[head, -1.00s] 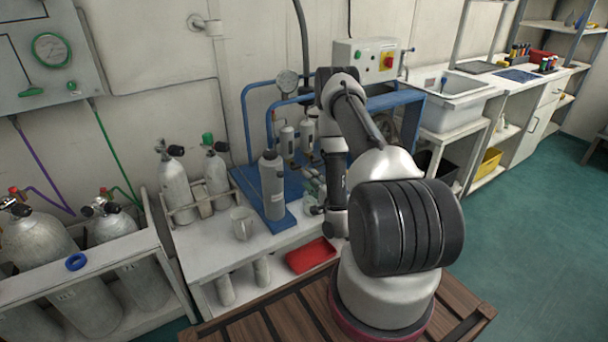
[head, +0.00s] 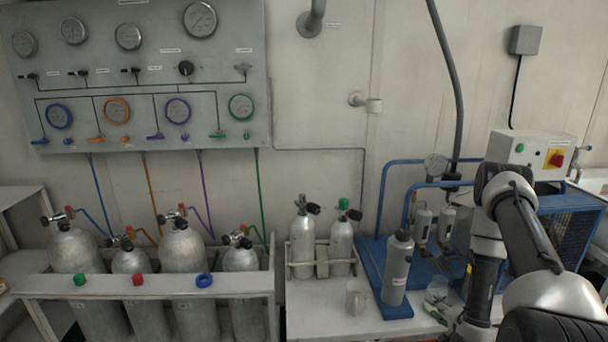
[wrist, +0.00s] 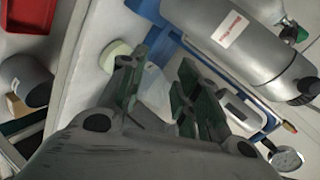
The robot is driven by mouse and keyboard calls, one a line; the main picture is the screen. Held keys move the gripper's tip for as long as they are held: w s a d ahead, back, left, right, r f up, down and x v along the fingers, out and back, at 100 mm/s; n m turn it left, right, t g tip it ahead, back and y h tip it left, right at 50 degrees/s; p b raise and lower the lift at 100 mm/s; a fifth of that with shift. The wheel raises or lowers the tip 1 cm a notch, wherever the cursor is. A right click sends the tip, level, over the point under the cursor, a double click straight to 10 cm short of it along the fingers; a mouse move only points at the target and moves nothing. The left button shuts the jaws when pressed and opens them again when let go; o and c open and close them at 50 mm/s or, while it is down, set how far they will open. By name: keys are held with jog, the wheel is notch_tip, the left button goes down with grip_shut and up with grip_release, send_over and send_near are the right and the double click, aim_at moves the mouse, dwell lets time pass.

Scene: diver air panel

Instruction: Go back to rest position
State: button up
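My arm stands at the lower right of the head view, bent with its forearm pointing down over the bench. My gripper (wrist: 155,82) shows in the wrist view with its two dark green fingers spread apart and nothing visibly held between them. A grey labelled canister (head: 396,268) stands upright on the blue base; a grey labelled cylinder (wrist: 232,30) is close beyond the fingers in the wrist view. A pale round object (wrist: 115,55) lies beside the left finger. In the head view the fingertips are mostly hidden by my arm.
The gauge panel (head: 150,75) hangs on the wall at left. Several cylinders stand in a white rack (head: 150,285). A control box (head: 530,150) is behind my arm. A red tray (wrist: 20,14) is in the wrist view.

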jog(key=s+d+f+n+g, duration=0.1)
jog(key=s+f+n+g, duration=0.4)
jog(key=s+g, duration=0.35)
jog(key=s+d+r+n+g+h, duration=0.1)
jog(key=s+d+r+n+g, duration=0.2)
jog(key=r, duration=0.4)
jog(key=s+a+r+n+t, duration=0.1)
jog(key=s+a+r, duration=0.3)
jog(key=r, duration=1.1)
jog(key=s+a+r+n, duration=0.3)
jog(key=s+a+r, duration=0.2)
jog(key=r, duration=1)
jog(key=s+a+r+n+t, duration=0.1)
jog(key=s+a+r, duration=0.3)
jog(key=r, duration=1.2)
jog(key=shift+s+a+n+t, duration=0.2)
jog(key=shift+s+n+t, duration=0.2)
jog(key=shift+s, duration=0.5)
